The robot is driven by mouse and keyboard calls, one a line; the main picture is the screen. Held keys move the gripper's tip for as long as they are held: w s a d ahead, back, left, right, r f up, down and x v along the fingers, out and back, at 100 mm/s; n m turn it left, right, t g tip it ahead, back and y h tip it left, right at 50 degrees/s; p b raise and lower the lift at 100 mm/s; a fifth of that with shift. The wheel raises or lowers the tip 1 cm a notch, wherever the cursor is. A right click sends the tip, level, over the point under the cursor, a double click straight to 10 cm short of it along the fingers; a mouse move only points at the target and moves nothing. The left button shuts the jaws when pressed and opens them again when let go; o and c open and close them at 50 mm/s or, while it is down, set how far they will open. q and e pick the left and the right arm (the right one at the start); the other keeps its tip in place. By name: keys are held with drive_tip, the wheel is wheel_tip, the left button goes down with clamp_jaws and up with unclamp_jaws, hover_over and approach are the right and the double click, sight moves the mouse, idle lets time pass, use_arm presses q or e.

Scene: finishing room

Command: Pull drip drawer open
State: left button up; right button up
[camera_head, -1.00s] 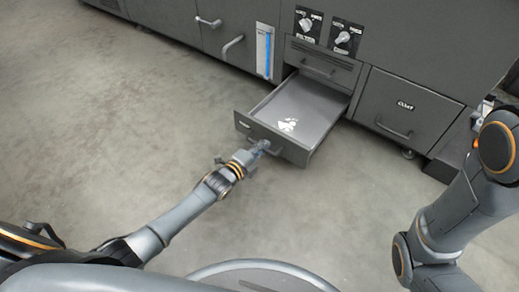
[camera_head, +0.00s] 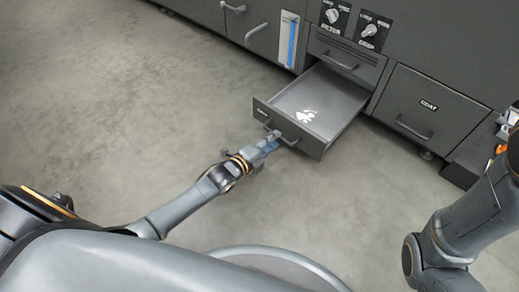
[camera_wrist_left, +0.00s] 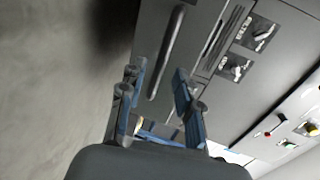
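The drip drawer (camera_head: 288,132) is a grey drawer low in the dark cabinet front, pulled well out, with a white mark on its floor. Its bar handle (camera_head: 291,141) is on the front face. My left gripper (camera_head: 270,142) is at the left part of this handle. In the left wrist view its two blue-padded fingers (camera_wrist_left: 160,92) stand apart, and a dark bar handle (camera_wrist_left: 166,50) runs into the space beyond and between them. Whether the fingers touch the handle cannot be told. My right gripper is out of view; only my right arm shows.
A closed drawer marked COAT (camera_head: 430,110) is right of the open drawer. Knobs marked FILTER (camera_head: 332,15) and DRIP or similar (camera_head: 370,30) are above, beside a blue gauge (camera_head: 291,40). Bare concrete floor (camera_head: 120,110) lies left and in front.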

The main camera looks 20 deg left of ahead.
use_arm(q)
drive_tip(key=v, duration=0.8)
